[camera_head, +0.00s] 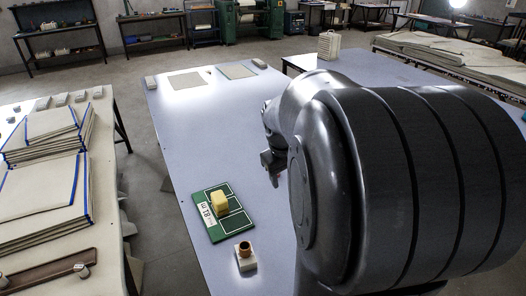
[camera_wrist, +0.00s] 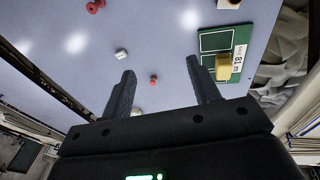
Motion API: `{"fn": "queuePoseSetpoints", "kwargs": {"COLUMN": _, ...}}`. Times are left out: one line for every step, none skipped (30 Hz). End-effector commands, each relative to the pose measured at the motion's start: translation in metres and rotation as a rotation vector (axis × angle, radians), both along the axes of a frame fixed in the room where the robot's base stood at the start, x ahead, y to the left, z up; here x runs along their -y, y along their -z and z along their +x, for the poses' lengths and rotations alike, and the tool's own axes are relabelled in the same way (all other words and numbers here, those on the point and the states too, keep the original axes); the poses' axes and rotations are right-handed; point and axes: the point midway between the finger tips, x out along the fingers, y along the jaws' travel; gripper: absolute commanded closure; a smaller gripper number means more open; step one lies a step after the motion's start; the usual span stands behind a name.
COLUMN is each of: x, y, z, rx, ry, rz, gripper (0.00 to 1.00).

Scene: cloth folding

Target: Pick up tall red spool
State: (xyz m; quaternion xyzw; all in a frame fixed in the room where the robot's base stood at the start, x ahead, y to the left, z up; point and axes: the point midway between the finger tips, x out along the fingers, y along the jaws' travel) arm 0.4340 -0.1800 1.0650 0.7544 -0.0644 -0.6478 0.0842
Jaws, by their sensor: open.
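In the wrist view a red spool-like piece (camera_wrist: 95,5) shows at the top left edge of the picture, beyond my fingertips. A smaller red piece (camera_wrist: 153,79) lies on the table between the lines of my two fingers. I cannot tell for sure which is the tall red spool. My gripper (camera_wrist: 160,66) is open and empty, with its fingers wide apart above the table. In the head view my gripper (camera_head: 271,162) shows only in part beside my arm, and no red spool is visible there; my arm hides much of the table.
A green board (camera_head: 206,231) bears a yellow block (camera_head: 220,203). A brown ring-like piece on a pale block (camera_head: 247,264) stands near it. A small white block (camera_wrist: 121,54) lies near the left finger. The table's middle is clear.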

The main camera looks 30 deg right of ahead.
Motion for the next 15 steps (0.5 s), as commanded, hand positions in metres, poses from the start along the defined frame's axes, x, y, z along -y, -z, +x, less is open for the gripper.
{"fn": "queuePoseSetpoints", "kwargs": {"x": 0.019, "y": 0.012, "z": 0.005, "rx": -0.024, "ry": 0.007, "rz": 0.008, "gripper": 0.44}}
{"fn": "queuePoseSetpoints", "kwargs": {"x": 0.029, "y": 0.018, "z": 0.008, "rx": -0.036, "ry": 0.007, "rz": 0.012, "gripper": 0.44}}
{"fn": "queuePoseSetpoints", "kwargs": {"x": 0.043, "y": 0.026, "z": 0.011, "rx": -0.051, "ry": 0.005, "rz": 0.016, "gripper": 0.44}}
{"fn": "queuePoseSetpoints", "kwargs": {"x": 0.053, "y": 0.032, "z": 0.014, "rx": -0.063, "ry": 0.005, "rz": 0.02, "gripper": 0.44}}
{"fn": "queuePoseSetpoints", "kwargs": {"x": 0.063, "y": 0.039, "z": 0.015, "rx": -0.073, "ry": 0.003, "rz": 0.026, "gripper": 0.44}}
{"fn": "queuePoseSetpoints", "kwargs": {"x": 0.077, "y": 0.048, "z": 0.017, "rx": -0.086, "ry": 0.004, "rz": 0.034, "gripper": 0.44}}
{"fn": "queuePoseSetpoints", "kwargs": {"x": 0.088, "y": 0.055, "z": 0.018, "rx": -0.095, "ry": 0.003, "rz": 0.041, "gripper": 0.44}}
{"fn": "queuePoseSetpoints", "kwargs": {"x": 0.098, "y": 0.062, "z": 0.019, "rx": -0.104, "ry": 0.002, "rz": 0.047, "gripper": 0.44}}
{"fn": "queuePoseSetpoints", "kwargs": {"x": 0.112, "y": 0.072, "z": 0.019, "rx": -0.115, "ry": 0.001, "rz": 0.058, "gripper": 0.44}}
{"fn": "queuePoseSetpoints", "kwargs": {"x": 0.122, "y": 0.08, "z": 0.019, "rx": -0.122, "ry": 0.001, "rz": 0.067, "gripper": 0.44}}
{"fn": "queuePoseSetpoints", "kwargs": {"x": 0.133, "y": 0.088, "z": 0.018, "rx": -0.128, "ry": 0.002, "rz": 0.076, "gripper": 0.44}}
{"fn": "queuePoseSetpoints", "kwargs": {"x": 0.147, "y": 0.099, "z": 0.017, "rx": -0.137, "ry": 0.0, "rz": 0.087, "gripper": 0.44}}
{"fn": "queuePoseSetpoints", "kwargs": {"x": 0.157, "y": 0.107, "z": 0.016, "rx": -0.142, "ry": 0.001, "rz": 0.096, "gripper": 0.44}}
{"fn": "queuePoseSetpoints", "kwargs": {"x": 0.167, "y": 0.115, "z": 0.014, "rx": -0.147, "ry": 0.0, "rz": 0.106, "gripper": 0.44}}
{"fn": "queuePoseSetpoints", "kwargs": {"x": 0.181, "y": 0.127, "z": 0.011, "rx": -0.151, "ry": 0.001, "rz": 0.12, "gripper": 0.44}}
